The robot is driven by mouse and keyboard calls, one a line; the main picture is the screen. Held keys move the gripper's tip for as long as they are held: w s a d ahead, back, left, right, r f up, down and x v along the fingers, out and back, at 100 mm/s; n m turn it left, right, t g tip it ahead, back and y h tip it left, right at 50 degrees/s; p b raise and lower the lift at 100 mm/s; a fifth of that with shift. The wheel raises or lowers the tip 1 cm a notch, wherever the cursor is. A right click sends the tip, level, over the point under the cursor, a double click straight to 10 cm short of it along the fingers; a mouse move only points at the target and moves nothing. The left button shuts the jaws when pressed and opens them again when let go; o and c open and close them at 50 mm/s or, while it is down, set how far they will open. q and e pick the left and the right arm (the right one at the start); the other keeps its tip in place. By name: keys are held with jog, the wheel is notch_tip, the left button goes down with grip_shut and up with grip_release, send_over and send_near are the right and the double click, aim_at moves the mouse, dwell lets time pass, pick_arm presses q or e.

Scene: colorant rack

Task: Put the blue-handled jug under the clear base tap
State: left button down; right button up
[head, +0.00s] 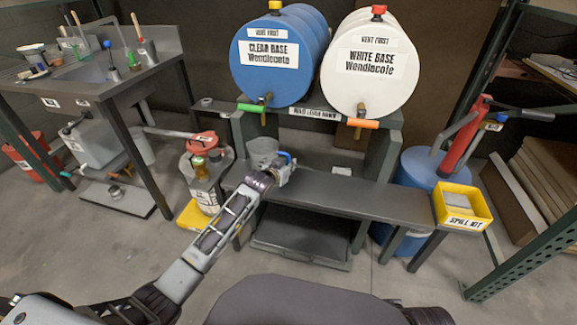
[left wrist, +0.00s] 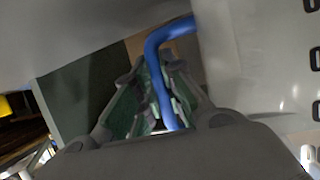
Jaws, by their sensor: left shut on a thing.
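The grey jug (head: 263,149) is upright at the left part of the stand's shelf, below the clear base tap (head: 266,101). I cannot tell whether its base touches the shelf. Its blue handle (head: 287,156) points right, toward my left gripper (head: 281,173). In the left wrist view the blue handle (left wrist: 158,62) passes between the fingers of my left gripper (left wrist: 160,100), which is shut on it. The jug's pale wall (left wrist: 255,60) fills the right of that view. The tap sits on the blue CLEAR BASE drum (head: 262,75) and has a green lever (head: 251,108). My right gripper is out of view.
The WHITE BASE drum (head: 368,85) with an orange-lever tap (head: 362,123) is to the right. The shelf's front ledge (head: 370,199) is mostly bare. A yellow spill kit bin (head: 462,215) is at its right end. A red-topped can (head: 203,185) stands left of the shelf.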

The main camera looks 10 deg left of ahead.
pick_arm(q)
jog(key=c, duration=1.5)
grip_release()
jog(key=shift+f, duration=0.1)
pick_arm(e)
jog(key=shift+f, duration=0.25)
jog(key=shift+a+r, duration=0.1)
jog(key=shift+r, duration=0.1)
pick_arm(q)
jog(key=shift+s+r, duration=0.15)
jog(key=shift+r, duration=0.05)
jog(key=shift+s+a+r, duration=0.15)
jog(key=shift+s, duration=0.3)
jog(key=shift+p+v, duration=0.6)
jog(key=shift+v, duration=0.6)
jog(key=p+v, duration=0.2)
jog(key=v, duration=0.6)
jog(key=shift+s+a, duration=0.1)
jog(key=shift+s, duration=0.05)
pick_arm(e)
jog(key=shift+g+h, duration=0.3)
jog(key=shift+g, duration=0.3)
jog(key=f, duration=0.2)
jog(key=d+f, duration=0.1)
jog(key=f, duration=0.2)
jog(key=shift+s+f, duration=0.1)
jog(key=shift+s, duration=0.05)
